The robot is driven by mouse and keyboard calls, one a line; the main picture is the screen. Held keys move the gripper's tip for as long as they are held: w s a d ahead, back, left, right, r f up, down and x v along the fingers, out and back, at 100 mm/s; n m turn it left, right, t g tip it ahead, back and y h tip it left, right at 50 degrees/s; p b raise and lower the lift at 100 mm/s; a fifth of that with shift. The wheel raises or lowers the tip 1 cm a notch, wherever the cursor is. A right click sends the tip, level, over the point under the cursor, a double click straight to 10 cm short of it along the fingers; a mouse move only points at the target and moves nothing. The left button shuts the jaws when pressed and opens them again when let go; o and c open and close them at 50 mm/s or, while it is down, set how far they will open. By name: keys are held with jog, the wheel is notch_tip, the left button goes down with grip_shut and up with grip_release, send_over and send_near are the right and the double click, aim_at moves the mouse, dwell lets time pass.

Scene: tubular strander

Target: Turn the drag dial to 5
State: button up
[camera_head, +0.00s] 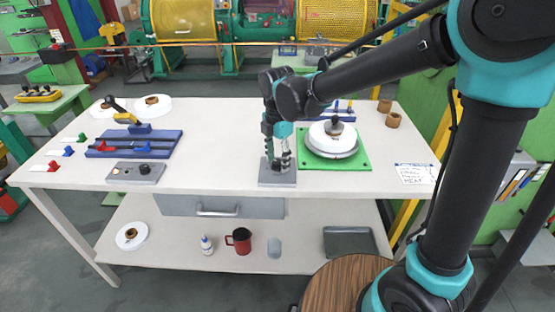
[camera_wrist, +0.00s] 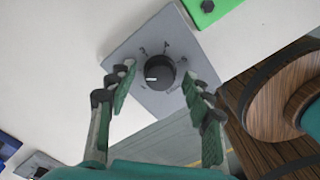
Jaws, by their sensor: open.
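The drag dial (camera_wrist: 159,74) is a round black knob on a square grey plate (camera_wrist: 150,42). Its white pointer mark is on the knob's left side in the wrist view. Small dark figures are printed around its upper side, too small to read surely. My gripper (camera_wrist: 158,88) is open, one finger on each side of the knob, with visible gaps and nothing held. In the head view, my gripper (camera_head: 281,160) points down over the grey plate (camera_head: 278,179) at the table's front edge, and it hides the dial there.
A green base (camera_head: 350,163) with a white spool stands just right of the plate. A blue fixture (camera_head: 165,150) and a grey control box (camera_head: 136,172) are to the left. A written sheet (camera_head: 414,173) lies at the right. The white table (camera_head: 222,150) is clear left of my gripper.

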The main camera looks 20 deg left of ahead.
jog(key=shift+f, duration=0.1)
jog(key=shift+c, duration=0.3)
jog(key=c, duration=1.1)
